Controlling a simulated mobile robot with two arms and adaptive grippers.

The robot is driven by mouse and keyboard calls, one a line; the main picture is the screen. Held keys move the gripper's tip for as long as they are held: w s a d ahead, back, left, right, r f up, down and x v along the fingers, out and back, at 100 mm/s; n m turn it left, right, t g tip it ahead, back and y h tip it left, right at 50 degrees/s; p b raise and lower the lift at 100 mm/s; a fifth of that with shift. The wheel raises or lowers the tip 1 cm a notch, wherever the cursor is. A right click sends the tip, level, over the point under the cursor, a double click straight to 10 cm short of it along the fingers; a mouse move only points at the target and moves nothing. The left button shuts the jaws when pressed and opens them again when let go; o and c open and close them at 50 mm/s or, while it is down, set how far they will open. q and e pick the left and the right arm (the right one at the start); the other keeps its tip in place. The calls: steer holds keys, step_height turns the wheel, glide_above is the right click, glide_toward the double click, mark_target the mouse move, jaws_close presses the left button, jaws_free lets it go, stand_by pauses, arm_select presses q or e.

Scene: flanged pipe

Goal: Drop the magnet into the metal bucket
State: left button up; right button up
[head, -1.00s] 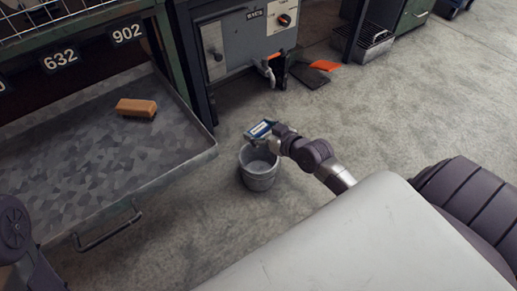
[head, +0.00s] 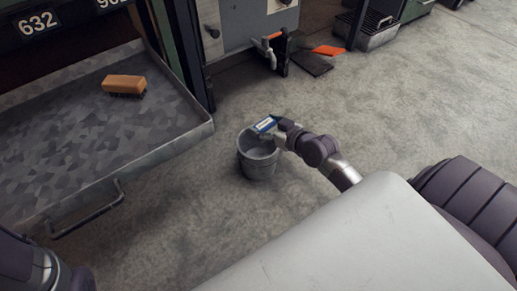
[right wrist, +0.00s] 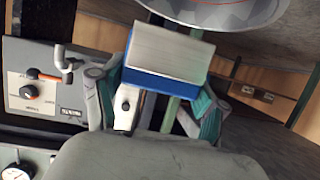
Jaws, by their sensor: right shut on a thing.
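The metal bucket (head: 259,162) is grey and stands upright on the floor near the middle of the head view. In the right wrist view the magnet (right wrist: 170,52) is a silver block with a blue band, between the teal-padded fingers of my right gripper (right wrist: 160,95). My left gripper is out of view; only part of my left arm shows at bottom left.
A grey cabinet (head: 240,25) with a tap is behind. An orange item (head: 328,50) lies at the back.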

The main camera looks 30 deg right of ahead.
steer(key=o, duration=1.5)
steer(key=shift+c, duration=0.2)
steer(key=shift+o, duration=0.6)
steer(key=shift+f, duration=0.1)
steer(key=shift+s, duration=0.15)
steer(key=v, duration=1.1)
steer(key=shift+s+r, duration=0.25)
steer(key=shift+s, duration=0.05)
steer(key=shift+r, duration=0.1)
